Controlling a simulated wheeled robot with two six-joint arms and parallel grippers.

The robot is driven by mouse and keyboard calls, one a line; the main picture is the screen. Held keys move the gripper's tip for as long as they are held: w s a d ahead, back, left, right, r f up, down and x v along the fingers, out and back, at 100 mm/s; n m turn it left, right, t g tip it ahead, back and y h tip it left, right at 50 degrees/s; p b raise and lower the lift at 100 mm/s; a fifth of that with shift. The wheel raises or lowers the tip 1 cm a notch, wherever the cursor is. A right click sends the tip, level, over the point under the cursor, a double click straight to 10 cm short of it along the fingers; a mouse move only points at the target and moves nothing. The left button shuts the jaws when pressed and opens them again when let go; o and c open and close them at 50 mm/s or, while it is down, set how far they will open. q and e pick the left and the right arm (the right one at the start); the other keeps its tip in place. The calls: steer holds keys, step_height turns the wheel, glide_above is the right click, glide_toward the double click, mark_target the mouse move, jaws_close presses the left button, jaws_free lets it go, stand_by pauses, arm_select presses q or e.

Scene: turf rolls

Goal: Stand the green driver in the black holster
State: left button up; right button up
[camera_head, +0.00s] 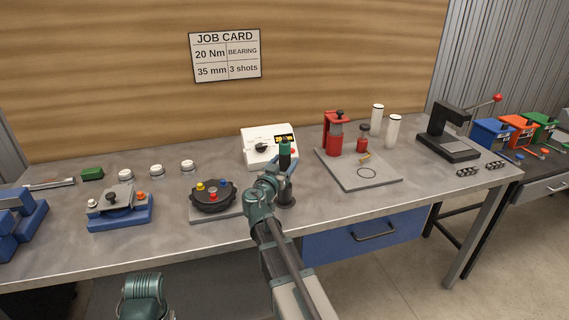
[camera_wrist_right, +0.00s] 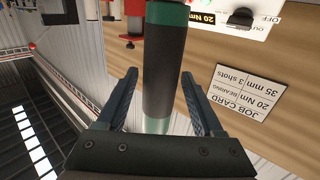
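The green driver (camera_head: 285,148) stands upright, with a green band and a dark body. The black holster (camera_head: 287,198) is directly below it on the bench; whether the driver's lower end is inside it is hidden. My right gripper (camera_head: 287,166) is level with the driver, in front of the holster. In the right wrist view, the driver's dark body (camera_wrist_right: 165,68) is between the two fingers (camera_wrist_right: 161,72), with a narrow gap showing at the left fingertip. The fingers look open around it. My left gripper is out of view.
A white controller box (camera_head: 262,136) stands close behind the driver. A round black fixture with coloured knobs (camera_head: 213,197) is left of the holster. A red press on a grey plate (camera_head: 372,178) is to the right. Bench between holster and plate is clear.

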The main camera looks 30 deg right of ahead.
steer(key=shift+o, duration=0.2)
steer(key=shift+r, duration=0.1)
steer(key=shift+s+a, duration=0.15)
steer(key=v, duration=1.1)
steer(key=shift+a, duration=0.25)
steer(key=shift+s+r, duration=0.1)
steer(key=shift+s, duration=0.05)
steer(key=s+a+f+n+g+y, duration=0.2)
steer(key=s+a+f+g+y, duration=0.1)
steer(key=a+f, duration=0.3)
steer(key=s+a+f+n+g+y, duration=0.2)
steer(key=s+a+f+n+g, duration=0.15)
steer(key=f, duration=0.45)
steer(key=s+a+f+n+g+y, duration=0.2)
steer(key=s+a, duration=0.4)
steer(key=a, duration=0.3)
steer(key=s+a+f+n+g+y, duration=0.3)
steer(key=s+a+f+n+y, duration=0.2)
steer(key=a, duration=0.4)
steer(key=shift+s+f+n+y, duration=0.35)
steer(key=shift+s+n, duration=0.4)
steer(key=shift+s, duration=0.4)
